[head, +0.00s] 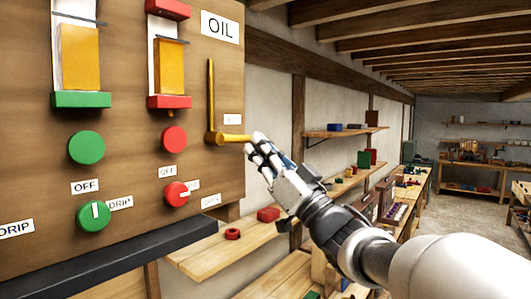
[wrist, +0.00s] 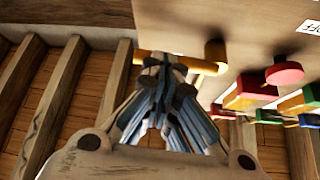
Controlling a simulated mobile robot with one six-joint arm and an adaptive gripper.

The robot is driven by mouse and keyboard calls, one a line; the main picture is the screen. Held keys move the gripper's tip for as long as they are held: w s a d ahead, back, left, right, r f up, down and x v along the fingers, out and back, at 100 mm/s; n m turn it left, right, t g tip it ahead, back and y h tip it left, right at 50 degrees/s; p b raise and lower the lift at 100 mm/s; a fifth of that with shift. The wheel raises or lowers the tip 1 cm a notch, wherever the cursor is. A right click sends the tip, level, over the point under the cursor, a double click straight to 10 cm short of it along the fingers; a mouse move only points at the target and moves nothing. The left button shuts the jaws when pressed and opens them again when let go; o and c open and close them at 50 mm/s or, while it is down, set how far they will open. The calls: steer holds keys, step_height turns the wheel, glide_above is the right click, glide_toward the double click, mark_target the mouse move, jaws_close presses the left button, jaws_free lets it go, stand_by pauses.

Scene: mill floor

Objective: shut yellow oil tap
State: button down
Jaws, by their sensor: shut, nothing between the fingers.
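The yellow oil tap (head: 232,137) is at the right edge of the brown panel, below the OIL sign (head: 220,25). A thin upright yellow bar (head: 210,95) rises above its round hub, and a thicker yellow arm sticks out to the right. My gripper (head: 257,147) is shut and empty, with its fingertips at the outer end of that arm. In the wrist view the fingertips (wrist: 165,64) overlap the yellow arm (wrist: 205,67) and hide part of it; the hub (wrist: 215,50) shows beside them. I cannot tell whether they touch.
The panel also carries a green knob (head: 94,215), a red knob (head: 176,194) and two yellow gauges with green and red ends. A dark ledge (head: 120,258) runs below. Wooden shelves and benches line the wall behind my arm. Open floor lies at the far right.

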steer(key=shift+w+d+r+n+g+y+b, duration=0.1)
steer(key=shift+r+n+g+y+b, duration=0.6)
steer(key=shift+n, duration=0.5)
